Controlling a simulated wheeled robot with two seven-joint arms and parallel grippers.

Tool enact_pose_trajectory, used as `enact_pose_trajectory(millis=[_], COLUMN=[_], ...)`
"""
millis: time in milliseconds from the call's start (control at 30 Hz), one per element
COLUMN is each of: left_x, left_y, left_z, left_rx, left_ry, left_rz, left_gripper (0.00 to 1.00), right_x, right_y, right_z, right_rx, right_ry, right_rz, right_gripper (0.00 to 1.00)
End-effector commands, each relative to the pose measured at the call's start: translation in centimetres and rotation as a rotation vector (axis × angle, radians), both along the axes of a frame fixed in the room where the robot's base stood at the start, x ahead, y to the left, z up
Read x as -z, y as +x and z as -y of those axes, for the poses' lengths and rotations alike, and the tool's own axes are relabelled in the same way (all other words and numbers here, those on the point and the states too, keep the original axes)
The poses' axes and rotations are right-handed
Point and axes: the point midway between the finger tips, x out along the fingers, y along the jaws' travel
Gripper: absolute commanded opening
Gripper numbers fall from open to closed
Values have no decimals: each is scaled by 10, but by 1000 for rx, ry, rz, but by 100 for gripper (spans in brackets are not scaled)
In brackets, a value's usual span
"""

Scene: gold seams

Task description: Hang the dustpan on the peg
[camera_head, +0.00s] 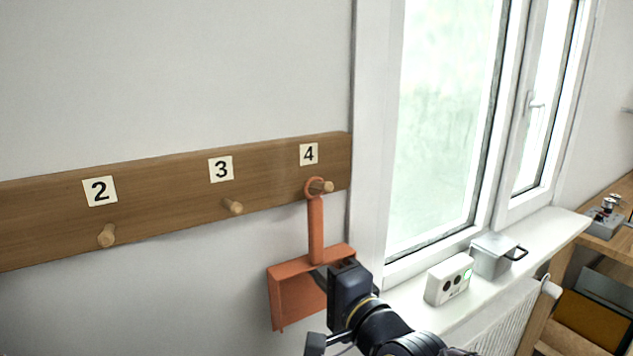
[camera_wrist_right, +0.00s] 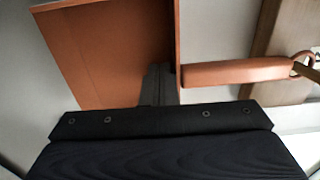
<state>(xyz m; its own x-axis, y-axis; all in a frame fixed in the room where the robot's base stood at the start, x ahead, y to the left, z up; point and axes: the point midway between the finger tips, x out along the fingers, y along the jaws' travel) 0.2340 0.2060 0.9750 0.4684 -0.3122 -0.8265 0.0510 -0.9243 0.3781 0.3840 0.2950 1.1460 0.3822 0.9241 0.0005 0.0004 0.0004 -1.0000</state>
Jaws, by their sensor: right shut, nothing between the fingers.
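The orange dustpan (camera_head: 290,290) hangs upright against the wall, pan down, below the label 4. The ring at the top of its handle (camera_head: 316,230) is around the wooden peg (camera_head: 324,187) under that label. In the right wrist view the pan (camera_wrist_right: 115,50) fills the upper left, and the handle (camera_wrist_right: 235,73) runs right to the ring and peg. My right gripper (camera_head: 321,279) is shut and empty, close to the pan where the handle joins it; its fingers (camera_wrist_right: 158,84) hide part of the pan. I cannot tell whether they touch it. My left gripper is out of view.
The wooden rail (camera_head: 160,195) also carries bare pegs under labels 2 (camera_head: 107,236) and 3 (camera_head: 234,207). A window sill at right holds a white box (camera_head: 449,279) and a grey lidded container (camera_head: 497,256). The wall left of the dustpan is clear.

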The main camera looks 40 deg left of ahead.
Motion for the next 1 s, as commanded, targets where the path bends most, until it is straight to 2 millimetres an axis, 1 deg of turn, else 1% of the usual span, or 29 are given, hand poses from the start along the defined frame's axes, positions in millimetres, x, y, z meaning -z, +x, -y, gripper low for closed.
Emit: enact_pose_trajectory(millis=[1000], left_x=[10], left_y=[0], left_z=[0], left_rx=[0], left_ry=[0], left_rz=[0], left_gripper=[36], right_x=[0], right_y=[-5], right_z=[14], right_rx=[0], right_ry=[-1], right_rz=[-1], right_gripper=[0])
